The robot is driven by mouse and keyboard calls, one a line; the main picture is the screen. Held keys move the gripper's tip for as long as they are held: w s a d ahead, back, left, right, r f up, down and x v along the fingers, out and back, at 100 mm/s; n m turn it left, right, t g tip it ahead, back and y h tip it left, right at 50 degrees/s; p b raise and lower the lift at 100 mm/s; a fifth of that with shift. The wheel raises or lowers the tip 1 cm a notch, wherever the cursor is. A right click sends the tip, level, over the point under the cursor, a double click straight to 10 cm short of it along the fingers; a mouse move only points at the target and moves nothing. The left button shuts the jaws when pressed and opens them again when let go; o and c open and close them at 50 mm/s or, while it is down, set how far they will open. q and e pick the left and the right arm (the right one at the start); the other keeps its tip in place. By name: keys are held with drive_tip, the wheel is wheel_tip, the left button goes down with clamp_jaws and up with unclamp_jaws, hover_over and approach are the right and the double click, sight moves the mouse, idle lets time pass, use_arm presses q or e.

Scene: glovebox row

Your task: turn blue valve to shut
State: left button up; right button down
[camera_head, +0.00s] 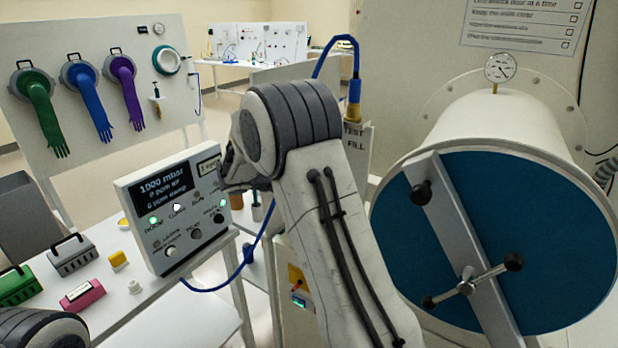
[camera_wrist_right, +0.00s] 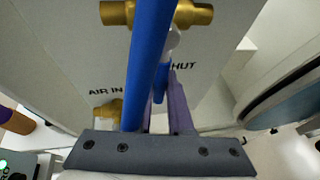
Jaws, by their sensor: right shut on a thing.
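In the right wrist view, the blue valve's handle (camera_wrist_right: 160,84) shows as a small blue piece below a pale round stem. My right gripper (camera_wrist_right: 164,92) is shut on this handle. The handle hangs roughly in line with the fingers, beside the partly covered SHUT lettering (camera_wrist_right: 183,66). A blue hose (camera_wrist_right: 148,50) crosses in front and hides the left finger and part of the valve. In the head view my right arm covers the valve. My left gripper is out of view; only a dark part of my left arm shows at the bottom left.
Brass fittings (camera_wrist_right: 196,15) and an AIR IN label (camera_wrist_right: 104,90) are on the panel around the valve. A grey control box (camera_head: 178,205) stands left of my arm. A round blue door (camera_head: 545,230) with a crossbar is close on the right.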

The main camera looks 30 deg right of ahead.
drive_tip(key=c, duration=0.8)
unclamp_jaws()
drive_tip(key=shift+c, duration=0.2)
drive_tip(key=b+v, duration=0.2)
drive_tip(key=v, duration=0.8)
drive_tip(key=shift+a, duration=0.25)
drive_tip(key=shift+r, duration=0.15)
drive_tip(key=s+a+f+m+g+y, duration=0.1)
drive_tip(key=s+a+f+m+y, duration=0.3)
drive_tip(key=s+a, duration=0.4)
drive_tip(key=s+a+f+m+y, duration=0.4)
drive_tip(key=s+a, duration=0.5)
drive_tip(key=s, duration=0.4)
drive_tip(key=s+a+f+m+g+y, duration=0.1)
drive_tip(key=s+a+f+m+y, duration=0.3)
drive_tip(key=s+a, duration=0.5)
drive_tip(key=shift+s+f+m+g+y, duration=0.25)
drive_tip(key=shift+s+m+y, duration=0.25)
drive_tip(key=shift+s+y, duration=0.6)
